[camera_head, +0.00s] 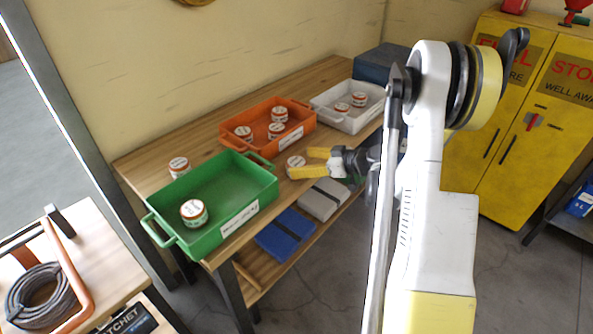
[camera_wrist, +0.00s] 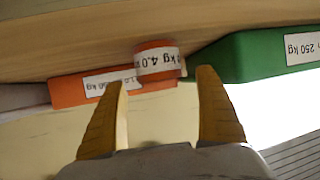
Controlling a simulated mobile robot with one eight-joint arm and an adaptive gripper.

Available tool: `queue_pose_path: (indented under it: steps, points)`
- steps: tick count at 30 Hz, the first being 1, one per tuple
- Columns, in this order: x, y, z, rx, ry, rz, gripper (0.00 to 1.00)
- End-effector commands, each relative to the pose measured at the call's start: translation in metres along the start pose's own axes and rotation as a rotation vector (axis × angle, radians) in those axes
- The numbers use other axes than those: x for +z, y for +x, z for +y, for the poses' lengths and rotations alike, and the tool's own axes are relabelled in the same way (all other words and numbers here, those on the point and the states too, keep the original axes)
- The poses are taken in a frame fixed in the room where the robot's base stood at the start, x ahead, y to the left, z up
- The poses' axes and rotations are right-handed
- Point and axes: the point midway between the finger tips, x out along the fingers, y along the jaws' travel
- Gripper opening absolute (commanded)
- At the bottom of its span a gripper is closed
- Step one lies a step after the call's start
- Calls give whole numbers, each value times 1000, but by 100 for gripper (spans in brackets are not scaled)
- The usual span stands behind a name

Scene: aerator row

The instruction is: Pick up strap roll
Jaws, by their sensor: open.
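Several identical-looking strap rolls, orange with white labels, are in view; the one at my gripper (camera_head: 300,163) is a strap roll (camera_head: 295,162) on the wooden table between the green and orange trays. My yellow fingers are open, spread on either side of the line to this roll. In the wrist view, which is upside down, the same roll (camera_wrist: 158,57) shows just beyond and between the two fingertips (camera_wrist: 163,80). I cannot tell whether a finger touches it. Nothing is held.
A green tray (camera_head: 268,186) holds one roll (camera_head: 194,213); another roll (camera_head: 179,167) stands behind it. An orange tray (camera_head: 233,143) holds three rolls, a white tray (camera_head: 340,123) two. A blue box (camera_head: 380,62) stands at the far end. Blue and grey items lie on the shelf below.

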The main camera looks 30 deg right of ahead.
Motion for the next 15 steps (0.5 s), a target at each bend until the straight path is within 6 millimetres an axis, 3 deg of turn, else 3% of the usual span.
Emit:
queue_pose_path:
  steps: [4, 11, 12, 15]
  points:
    - [4, 25, -1, -2, -1, 0, 83]
    - [1, 29, -1, 0, 1, 0, 83]
    - [1, 29, -1, 0, 1, 0, 80]
    - [1, 29, -1, 0, 0, 0, 50]
